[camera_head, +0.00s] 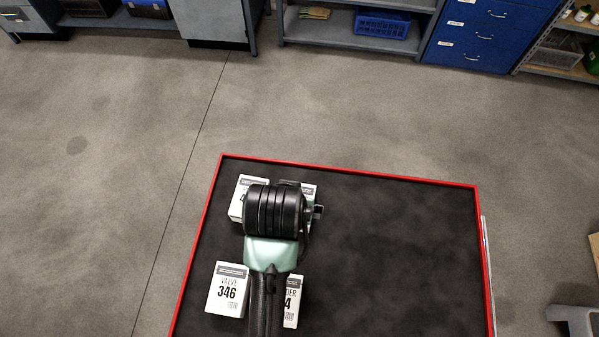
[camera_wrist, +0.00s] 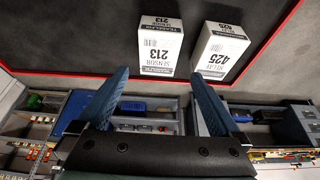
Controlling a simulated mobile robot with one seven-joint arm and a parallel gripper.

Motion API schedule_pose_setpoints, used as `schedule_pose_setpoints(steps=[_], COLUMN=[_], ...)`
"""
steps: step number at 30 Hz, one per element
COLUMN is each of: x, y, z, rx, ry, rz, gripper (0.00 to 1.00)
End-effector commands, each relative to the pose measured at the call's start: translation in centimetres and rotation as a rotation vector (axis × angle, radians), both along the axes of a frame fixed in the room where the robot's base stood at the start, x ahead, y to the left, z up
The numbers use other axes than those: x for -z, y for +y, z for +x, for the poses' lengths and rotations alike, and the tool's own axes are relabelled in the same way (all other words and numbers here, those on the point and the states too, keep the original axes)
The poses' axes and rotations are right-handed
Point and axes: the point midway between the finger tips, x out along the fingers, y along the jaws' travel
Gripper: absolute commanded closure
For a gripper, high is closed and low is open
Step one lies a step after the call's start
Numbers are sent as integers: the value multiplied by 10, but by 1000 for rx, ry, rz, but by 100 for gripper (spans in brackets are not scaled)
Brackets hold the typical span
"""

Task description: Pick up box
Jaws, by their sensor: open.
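Several white boxes with printed labels are on the black-topped surface with a red rim (camera_head: 400,250). The box marked VALVE 346 (camera_head: 227,290) is at the lower left in the head view. A box with a partly covered label ending in 4 (camera_head: 292,305) is right of my arm. Two more boxes, at the upper left (camera_head: 236,203) and upper right (camera_head: 309,189), are partly hidden by my wrist. The wrist view shows the box marked SENSOR 213 (camera_wrist: 160,45) and the box marked RELAY 425 (camera_wrist: 220,52). My gripper (camera_wrist: 160,90) is open and empty, its blue fingers pointing towards these two.
The right part of the black top is clear. Beyond a stretch of open floor stand grey shelves with a blue crate (camera_head: 382,23) and a blue drawer cabinet (camera_head: 485,35). A grey object (camera_head: 578,318) stands on the floor at the lower right.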

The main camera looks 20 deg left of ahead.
Motion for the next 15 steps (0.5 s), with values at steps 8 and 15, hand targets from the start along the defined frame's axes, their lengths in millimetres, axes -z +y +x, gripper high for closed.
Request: schedule_pose_setpoints(steps=[8,15], x=[42,54], y=[4,5], z=[17,22], rx=[1,2], ry=[2,0], rz=[0,1], gripper=[0,0])
